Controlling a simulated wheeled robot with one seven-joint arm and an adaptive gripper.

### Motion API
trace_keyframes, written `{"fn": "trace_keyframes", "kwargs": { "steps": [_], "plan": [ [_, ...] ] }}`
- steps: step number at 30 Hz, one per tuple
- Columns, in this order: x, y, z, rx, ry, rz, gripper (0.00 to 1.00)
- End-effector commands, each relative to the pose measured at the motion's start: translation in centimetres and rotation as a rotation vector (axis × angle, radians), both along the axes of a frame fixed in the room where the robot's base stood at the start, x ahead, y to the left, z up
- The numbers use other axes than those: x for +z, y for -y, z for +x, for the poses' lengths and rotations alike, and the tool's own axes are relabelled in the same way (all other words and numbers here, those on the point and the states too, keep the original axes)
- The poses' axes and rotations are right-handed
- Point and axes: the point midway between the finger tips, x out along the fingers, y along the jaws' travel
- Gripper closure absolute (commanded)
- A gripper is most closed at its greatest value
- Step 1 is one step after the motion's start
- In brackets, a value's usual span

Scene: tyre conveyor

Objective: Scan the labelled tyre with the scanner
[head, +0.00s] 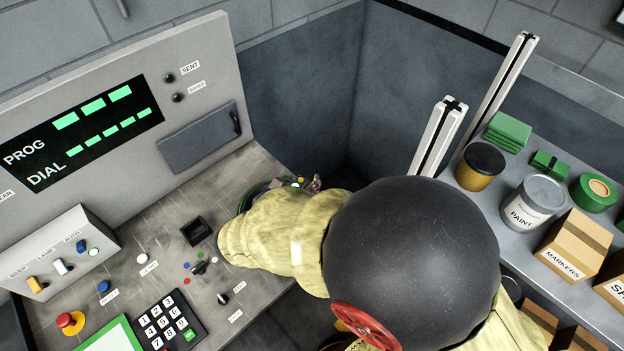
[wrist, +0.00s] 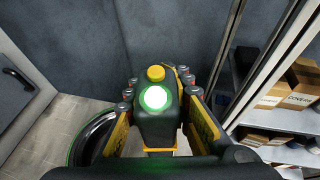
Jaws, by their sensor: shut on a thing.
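My gripper (wrist: 160,92) is shut on a dark handheld scanner (wrist: 156,122) with a yellow cap and a bright white-green round light on its body. The fingers press on its two sides. In the head view my arm hides most of the gripper and the scanner; only a small colourful part shows past the sleeve at the panel's right edge. A round dark rim with a green edge (wrist: 92,136) lies below and left of the scanner in the wrist view; I cannot tell if it is a tyre. No tyre label shows in either view.
A control panel (head: 160,235) with display (head: 85,130), keypad (head: 170,322) and red stop button (head: 70,322) fills the left. A shelf at right holds a paint can (head: 533,203), a markers box (head: 573,247) and green goods. Two pale posts (head: 440,135) stand before the shelf.

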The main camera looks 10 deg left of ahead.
Motion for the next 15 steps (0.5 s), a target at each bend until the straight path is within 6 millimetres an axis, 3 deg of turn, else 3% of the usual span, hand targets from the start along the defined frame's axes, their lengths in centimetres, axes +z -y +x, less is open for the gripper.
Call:
{"fn": "trace_keyframes", "kwargs": {
  "steps": [15],
  "plan": [
    [-4.0, 0.1, 0.0, -0.002, 0.001, 0.000, 1.00]
  ]
}}
